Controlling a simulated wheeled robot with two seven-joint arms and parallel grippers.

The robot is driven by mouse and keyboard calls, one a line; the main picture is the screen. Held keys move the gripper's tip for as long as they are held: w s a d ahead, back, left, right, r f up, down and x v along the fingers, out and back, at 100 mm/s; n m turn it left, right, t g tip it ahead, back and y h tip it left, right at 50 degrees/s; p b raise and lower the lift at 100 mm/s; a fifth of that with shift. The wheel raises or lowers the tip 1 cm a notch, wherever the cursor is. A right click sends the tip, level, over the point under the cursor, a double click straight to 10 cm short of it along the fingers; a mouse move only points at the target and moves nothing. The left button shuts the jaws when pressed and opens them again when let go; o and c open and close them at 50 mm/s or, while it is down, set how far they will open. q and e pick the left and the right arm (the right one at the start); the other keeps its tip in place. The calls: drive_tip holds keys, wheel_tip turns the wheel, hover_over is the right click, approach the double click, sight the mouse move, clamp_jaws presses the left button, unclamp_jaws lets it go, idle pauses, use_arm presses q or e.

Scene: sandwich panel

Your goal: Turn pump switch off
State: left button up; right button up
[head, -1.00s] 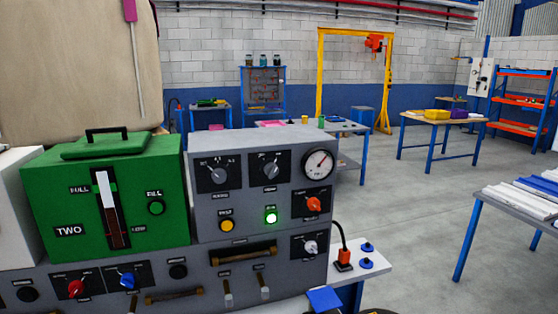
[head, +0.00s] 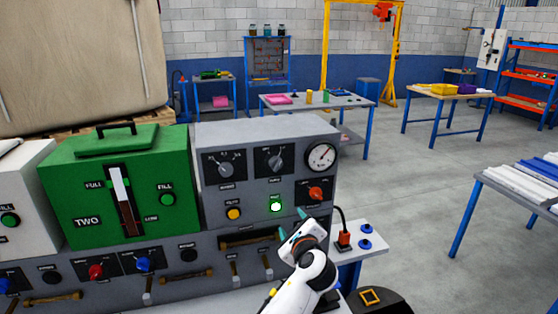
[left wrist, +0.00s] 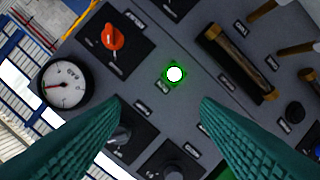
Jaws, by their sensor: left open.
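The grey control panel (head: 210,140) has a lit green button (head: 276,206), an orange rotary knob (head: 316,193) and two black-and-grey knobs, one on the left (head: 225,168) and one on the right (head: 276,163). Labels are too small to read, so I cannot tell which control is the pump switch. My left gripper (head: 291,224) is open and empty in front of the panel's lower right, below the lit button. In the left wrist view, its teal fingers (left wrist: 160,100) spread apart with the lit button (left wrist: 175,74) between and beyond them. The orange knob (left wrist: 113,37) is at upper left. My right gripper is not in view.
A round gauge (head: 321,157) is at the panel's upper right. A green tank box (head: 70,205) stands to its left. Brown handles (head: 50,299) and more knobs line the lower panel. Open floor lies farther right.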

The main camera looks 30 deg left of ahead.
sight(278, 167)
use_arm(q)
wheel_tip(278, 167, up, 10)
drive_tip(key=w+a+m+y, duration=0.1)
drive_tip(key=w+m+y, duration=0.1)
drive_tip(key=y, duration=0.1)
drive_tip(key=p+x, duration=0.3)
drive_tip(key=x, duration=0.7)
drive_tip(key=shift+s+f+p, duration=0.1)
drive_tip(key=shift+s+p, duration=0.05)
drive_tip(key=shift+p, duration=0.15)
drive_tip(key=shift+x, duration=0.9)
drive_tip(key=shift+f+t+h, duration=0.15)
drive_tip(key=shift+t+h, duration=0.15)
